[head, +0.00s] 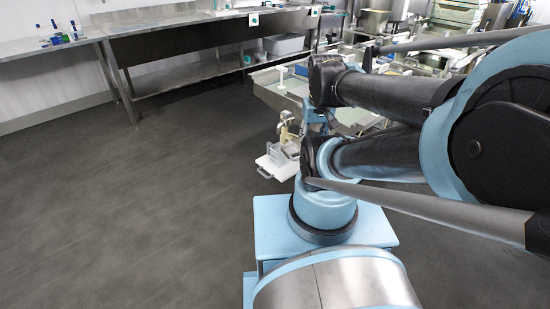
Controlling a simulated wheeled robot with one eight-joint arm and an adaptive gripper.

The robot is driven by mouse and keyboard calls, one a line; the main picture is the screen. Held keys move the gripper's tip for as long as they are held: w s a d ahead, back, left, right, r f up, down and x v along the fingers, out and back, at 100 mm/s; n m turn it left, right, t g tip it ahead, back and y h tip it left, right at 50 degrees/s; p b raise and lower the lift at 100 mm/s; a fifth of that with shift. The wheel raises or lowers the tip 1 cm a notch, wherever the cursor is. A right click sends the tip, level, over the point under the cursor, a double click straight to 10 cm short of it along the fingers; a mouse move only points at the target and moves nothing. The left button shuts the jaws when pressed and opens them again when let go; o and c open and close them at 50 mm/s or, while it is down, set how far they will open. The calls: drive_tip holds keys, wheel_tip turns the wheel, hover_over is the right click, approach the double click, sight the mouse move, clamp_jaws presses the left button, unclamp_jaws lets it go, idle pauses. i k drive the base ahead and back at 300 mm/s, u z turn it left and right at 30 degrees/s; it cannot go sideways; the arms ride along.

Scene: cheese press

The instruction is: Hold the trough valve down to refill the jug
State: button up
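A metal trough (268,98) with pale greenish liquid stands beyond my arm, partly covered by it. A small white upright fitting (281,78) shows at the trough; I cannot tell whether it is the valve. A beige, jug-like shape (288,128) stands in front of the trough, small and partly hidden; I cannot be sure it is the jug. My arm reaches in from the right, and its light-blue wrist end is close to the trough and the beige shape. My gripper's fingers cannot be made out there, and any contact is hidden.
A white block with a grey handle (276,163) is below the beige shape. A long steel bench (180,40) runs along the back, with a grey-white tub (284,43) on its lower shelf. A side table (50,45) holds small bottles. Dark floor (120,215) at left is clear.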

sight(286, 113)
drive_tip(key=k, duration=1.35)
drive_tip(key=z, duration=0.25)
drive_tip(key=i, duration=0.45)
drive_tip(key=z, duration=0.7)
drive_tip(key=i, duration=2.15)
drive_tip(key=u, duration=0.9)
